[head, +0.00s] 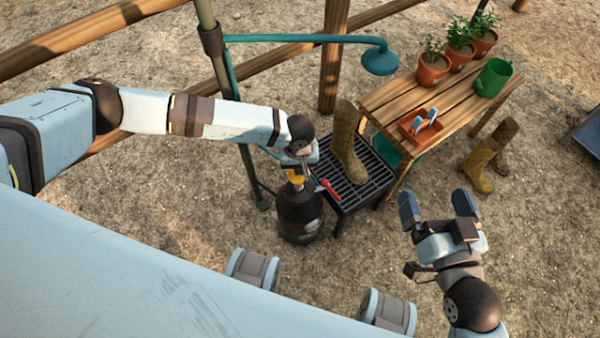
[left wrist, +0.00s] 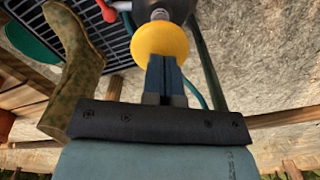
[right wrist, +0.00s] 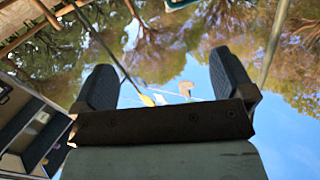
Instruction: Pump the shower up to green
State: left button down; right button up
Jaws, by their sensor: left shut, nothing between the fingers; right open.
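The shower's dark pump bottle (head: 299,212) stands upright on the ground beside the grate stand, with a yellow knob (head: 296,180) on top. A small pale-green patch shows low on its side, too small to read. My left gripper (head: 299,164) is right above the knob, pointing down. In the left wrist view its shut fingers (left wrist: 165,75) are empty and their tips meet or nearly meet the yellow knob (left wrist: 160,42); contact is unclear. A red-handled part (head: 328,189) sits beside the bottle. The teal shower head (head: 381,60) hangs from a pole. My right gripper (head: 437,208) is open and empty.
A muddy boot (head: 346,145) stands on the black grate (head: 373,180) right beside the bottle. A wooden bench (head: 405,104) holds potted plants, a green watering can (head: 493,77) and an orange tray (head: 420,127). More boots (head: 478,165) stand right of it. Ground around my right gripper is clear.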

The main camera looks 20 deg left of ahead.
pick_arm(q)
jog(key=shift+f, duration=0.15)
jog(key=shift+f+b, duration=1.05)
jog(key=shift+f, duration=0.15)
jog(key=shift+f+b, duration=0.9)
jog(key=shift+f, duration=0.2)
jog(key=shift+f+b, duration=0.35)
jog(key=shift+f, duration=0.1)
pick_arm(e)
jog(key=a+r+t+y, duration=0.1)
jog(key=r+y, duration=0.1)
jog(key=r, duration=0.1)
jog(key=shift+s+a+t, duration=0.1)
jog(key=shift+a+t, duration=0.3)
pick_arm(q)
jog(key=shift+s, duration=0.1)
pick_arm(e)
jog(key=shift+r, duration=0.1)
pick_arm(q)
notch_tip(320, 180, up, 6)
jog(key=p, duration=0.4)
jog(key=shift+f, duration=0.1)
pick_arm(e)
notch_tip(320, 180, up, 4)
jog(key=shift+f, duration=0.1)
